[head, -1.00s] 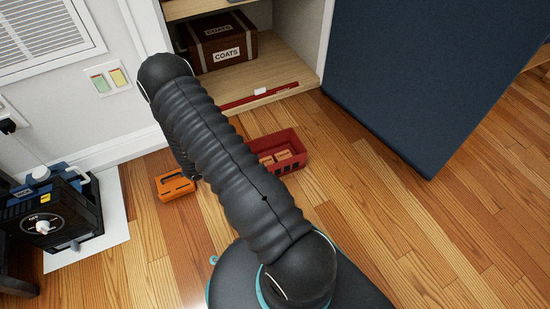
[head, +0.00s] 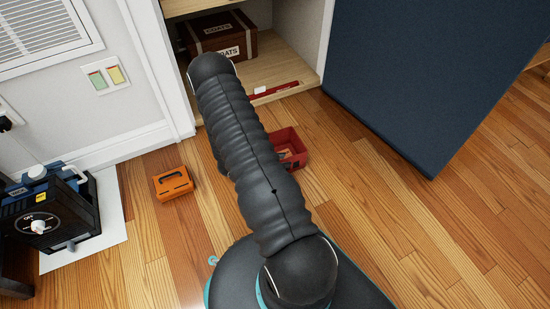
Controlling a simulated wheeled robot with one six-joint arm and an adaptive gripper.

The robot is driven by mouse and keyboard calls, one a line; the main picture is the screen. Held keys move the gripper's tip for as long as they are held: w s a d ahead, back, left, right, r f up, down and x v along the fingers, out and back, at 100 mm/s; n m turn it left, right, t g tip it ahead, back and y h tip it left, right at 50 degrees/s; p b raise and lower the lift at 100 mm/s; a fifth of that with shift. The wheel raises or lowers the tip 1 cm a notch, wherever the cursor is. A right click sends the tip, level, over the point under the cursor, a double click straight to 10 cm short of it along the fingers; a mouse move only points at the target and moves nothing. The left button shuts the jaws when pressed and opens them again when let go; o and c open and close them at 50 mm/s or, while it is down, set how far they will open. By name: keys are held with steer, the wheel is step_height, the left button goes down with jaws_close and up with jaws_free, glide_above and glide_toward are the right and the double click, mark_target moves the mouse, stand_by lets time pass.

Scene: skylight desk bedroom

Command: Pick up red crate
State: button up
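The red crate (head: 297,149) sits on the wood floor, just right of my arm in the head view. Its left part is hidden behind my arm, and some of its contents show only in part. My ribbed black arm reaches up the picture toward the open cupboard. My gripper is hidden behind the arm, so I cannot see its fingers or its distance from the crate.
An orange box with a handle (head: 173,183) lies on the floor to the left. A black machine (head: 50,215) stands on a white sheet (head: 115,235) at far left. The cupboard holds a brown COATS case (head: 240,42). A dark blue panel (head: 430,75) stands at right. Floor right of the crate is clear.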

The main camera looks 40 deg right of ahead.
steer(key=shift+s+d+f, duration=0.1)
steer(key=shift+d+f, duration=0.1)
steer(key=shift+d, duration=0.15)
jaws_close()
steer(key=shift+r, duration=0.1)
